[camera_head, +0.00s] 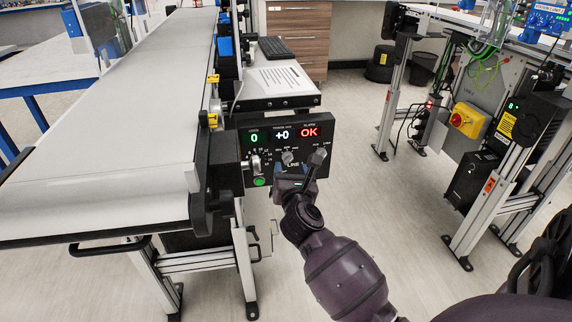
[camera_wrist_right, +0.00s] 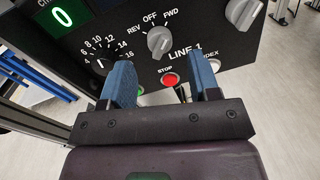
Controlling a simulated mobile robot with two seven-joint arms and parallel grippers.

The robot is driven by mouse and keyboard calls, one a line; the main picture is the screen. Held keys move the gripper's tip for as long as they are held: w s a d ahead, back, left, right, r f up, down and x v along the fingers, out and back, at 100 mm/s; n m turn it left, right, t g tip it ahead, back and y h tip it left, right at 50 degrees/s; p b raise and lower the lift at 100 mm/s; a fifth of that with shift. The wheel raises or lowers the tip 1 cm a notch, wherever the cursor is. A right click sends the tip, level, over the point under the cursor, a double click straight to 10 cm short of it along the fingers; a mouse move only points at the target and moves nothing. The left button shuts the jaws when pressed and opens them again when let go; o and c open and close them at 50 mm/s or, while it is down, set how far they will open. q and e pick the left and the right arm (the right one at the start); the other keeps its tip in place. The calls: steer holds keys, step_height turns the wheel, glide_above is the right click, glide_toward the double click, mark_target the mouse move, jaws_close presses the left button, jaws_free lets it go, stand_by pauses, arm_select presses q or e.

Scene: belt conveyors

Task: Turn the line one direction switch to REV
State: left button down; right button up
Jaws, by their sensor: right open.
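The direction switch (camera_wrist_right: 160,42) is a grey knob on the black LINE 1 panel, under the printed marks REV, OFF and FWD. It also shows small in the head view (camera_head: 287,157). I cannot tell for sure which mark it points at. My right gripper (camera_wrist_right: 161,65) is open, with its two blue fingers spread apart and nothing between them. In the wrist view the fingers reach up toward the panel, below and on either side of the knob. I cannot tell whether they touch the panel. My left gripper is not in view.
The panel (camera_head: 240,140) also carries a speed dial (camera_wrist_right: 103,66), a red STOP button (camera_wrist_right: 170,79), another knob (camera_wrist_right: 205,66) at its right and a green button (camera_head: 259,181). The conveyor (camera_head: 120,130) lies left of the panel. Open floor lies to the right.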

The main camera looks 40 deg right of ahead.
mark_target(288, 162)
steer(key=shift+b+x, duration=0.3)
steer(key=shift+x, duration=1.65)
steer(key=c, duration=0.9)
